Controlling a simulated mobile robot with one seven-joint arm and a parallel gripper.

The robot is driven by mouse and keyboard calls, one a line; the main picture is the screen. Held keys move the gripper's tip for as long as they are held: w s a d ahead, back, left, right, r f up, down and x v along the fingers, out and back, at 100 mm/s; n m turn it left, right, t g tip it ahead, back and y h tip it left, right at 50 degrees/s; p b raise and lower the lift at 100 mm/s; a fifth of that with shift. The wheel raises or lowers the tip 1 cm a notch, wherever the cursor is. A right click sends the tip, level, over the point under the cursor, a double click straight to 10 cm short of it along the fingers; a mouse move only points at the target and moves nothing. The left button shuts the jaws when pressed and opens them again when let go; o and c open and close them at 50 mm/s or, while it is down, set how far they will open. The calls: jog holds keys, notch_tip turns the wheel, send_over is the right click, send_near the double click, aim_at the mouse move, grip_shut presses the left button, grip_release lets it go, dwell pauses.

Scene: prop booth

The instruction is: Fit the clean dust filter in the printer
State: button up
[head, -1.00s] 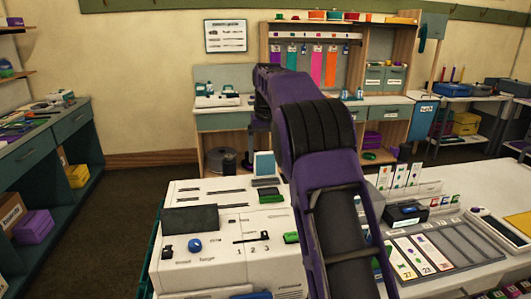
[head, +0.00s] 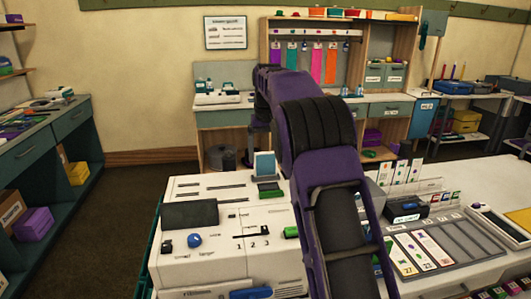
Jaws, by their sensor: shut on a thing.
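The printer (head: 225,255) is the white machine in front, at lower centre-left of the head view. Its top carries a dark panel, a blue knob, a numbered slider and green tabs. My purple arm reaches over its right side and comes down at the back. My gripper (head: 262,149) is small, dark and partly hidden there. It is shut on a pale blue panel with a light frame, which looks like the dust filter (head: 264,165). The filter is upright at the printer's far edge, by a green tab (head: 268,188). Whether it touches the printer is unclear.
The table right of my arm holds a card tray (head: 440,248), a small dark device (head: 405,210) and upright cards. A green-grey workbench (head: 50,140) stands at left and a shelved cabinet (head: 345,60) at the back. Dark floor lies open at left.

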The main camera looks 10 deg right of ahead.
jog(key=shift+f+b, duration=1.15)
jog(key=shift+f, duration=0.9)
jog(key=o, duration=0.5)
jog(key=s+r+p, duration=0.1)
jog(key=r, duration=0.4)
jog(key=r+p, duration=0.1)
jog(key=r, duration=0.5)
jog(key=s+r+p, duration=0.1)
jog(key=r, duration=0.5)
jog(key=shift+s, duration=0.35)
